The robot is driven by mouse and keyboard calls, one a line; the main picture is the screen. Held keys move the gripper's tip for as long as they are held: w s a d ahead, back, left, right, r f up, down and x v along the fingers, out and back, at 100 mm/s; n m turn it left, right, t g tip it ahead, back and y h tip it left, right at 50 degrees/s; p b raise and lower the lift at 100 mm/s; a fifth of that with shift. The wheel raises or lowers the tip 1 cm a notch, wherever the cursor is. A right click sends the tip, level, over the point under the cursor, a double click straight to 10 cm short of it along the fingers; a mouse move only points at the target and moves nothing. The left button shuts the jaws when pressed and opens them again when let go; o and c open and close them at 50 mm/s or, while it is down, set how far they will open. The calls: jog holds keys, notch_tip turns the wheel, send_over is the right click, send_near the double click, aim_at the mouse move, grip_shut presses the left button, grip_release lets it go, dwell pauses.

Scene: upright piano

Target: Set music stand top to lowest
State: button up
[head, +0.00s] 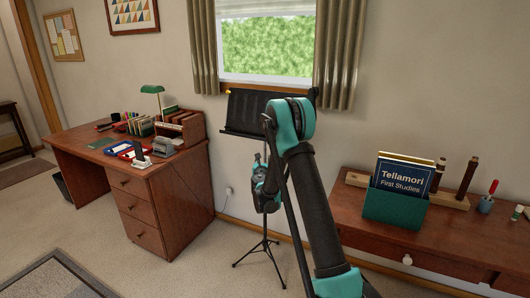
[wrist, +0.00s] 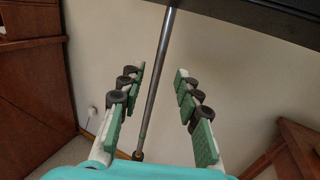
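The black music stand top (head: 243,112) is below the window in the head view, on a thin pole with tripod legs (head: 262,252). My arm hides its right part. A small yellow piece (head: 228,92) shows at its upper left. In the wrist view the dark underside of the top (wrist: 270,18) crosses the upper right. The grey pole (wrist: 156,90) runs down between the fingers of my gripper (wrist: 160,76). The gripper is open, with a gap on both sides of the pole. I cannot tell how deep the pole sits between the fingers. In the head view my arm hides the fingertips.
A wooden desk (head: 190,185) with stationery stands at the left. At the right, a brown wooden surface (head: 350,212) holds a green box (head: 395,208) with a blue book (head: 404,177). A wall socket (head: 228,191) is behind the stand. Carpet between the furniture is free.

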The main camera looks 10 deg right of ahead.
aim_at(265, 150)
jog(key=w, duration=0.3)
jog(key=w+d, duration=0.1)
jog(key=w, duration=0.4)
jog(key=shift+w+d, duration=0.2)
jog(key=shift+w, duration=0.2)
grip_shut()
